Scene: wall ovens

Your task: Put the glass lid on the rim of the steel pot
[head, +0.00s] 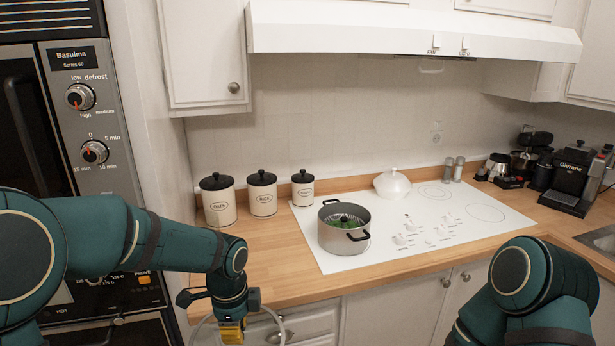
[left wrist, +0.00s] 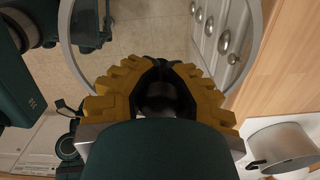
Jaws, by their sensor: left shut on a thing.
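The steel pot (head: 331,236) stands upright on the left part of the white cooktop, open at the top with something green inside. It also shows at the lower right of the left wrist view (left wrist: 283,145). My left gripper (head: 232,331) is low in front of the counter, left of the pot and apart from it. Its yellow fingers (left wrist: 162,88) are shut on the glass lid (left wrist: 63,36), whose clear disc and pale rim spread around them. The lid's knob is mostly hidden between the fingers. My right gripper is out of view; only its arm shows at lower right.
The white cooktop (head: 470,233) is set in the wooden counter (head: 262,262). Three canisters (head: 263,196) stand behind left of the pot. A white lidded dish (head: 392,186) sits behind right. A range hood (head: 410,35) hangs above. Drawers and cabinet doors lie below the counter edge.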

